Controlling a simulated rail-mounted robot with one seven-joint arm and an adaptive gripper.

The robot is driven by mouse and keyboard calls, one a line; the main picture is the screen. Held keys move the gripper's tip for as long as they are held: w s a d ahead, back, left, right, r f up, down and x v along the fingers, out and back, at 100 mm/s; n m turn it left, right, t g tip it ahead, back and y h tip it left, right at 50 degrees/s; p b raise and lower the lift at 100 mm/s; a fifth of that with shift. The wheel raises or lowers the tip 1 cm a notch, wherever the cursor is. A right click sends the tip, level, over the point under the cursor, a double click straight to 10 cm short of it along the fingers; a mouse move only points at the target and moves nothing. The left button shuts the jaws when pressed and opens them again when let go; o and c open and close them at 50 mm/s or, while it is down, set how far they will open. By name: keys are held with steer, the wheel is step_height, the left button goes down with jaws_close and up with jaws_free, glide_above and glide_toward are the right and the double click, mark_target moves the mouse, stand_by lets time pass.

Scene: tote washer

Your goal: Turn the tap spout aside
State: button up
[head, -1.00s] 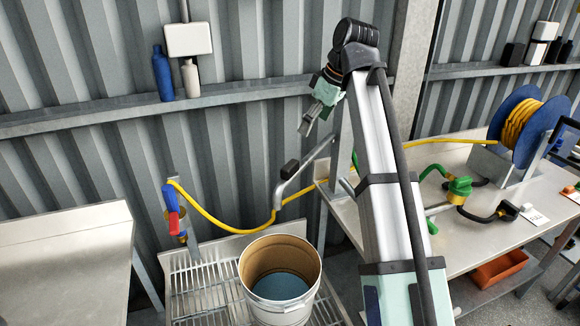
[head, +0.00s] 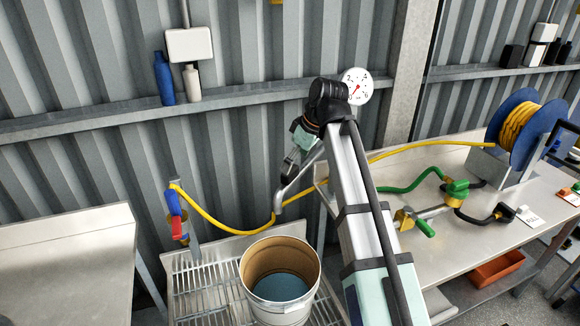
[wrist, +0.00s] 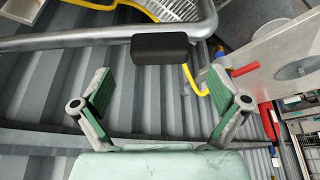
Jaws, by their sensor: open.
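The tap spout (head: 301,182) is a grey metal pipe over the slatted sink, with its bent outlet hanging down at the left. In the wrist view the spout (wrist: 90,43) runs across the top and carries a black block-shaped grip (wrist: 160,48). My gripper (wrist: 159,76) is open and empty, its green-padded fingers spread to either side of the grip's line. The grip lies just beyond the fingertips, and no contact shows. In the head view my gripper (head: 291,162) is at the spout and partly covers it, so the exact gap is hidden.
A bucket (head: 252,291) with blue contents stands on the slatted rack (head: 197,285) below the spout. A yellow hose (head: 225,229) runs behind it along the corrugated wall. A bench (head: 465,240) with valves and a hose reel (head: 517,127) is at the right.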

steer(key=shift+p+x, duration=0.4)
steer(key=shift+x, duration=1.7)
steer(key=c, duration=1.7)
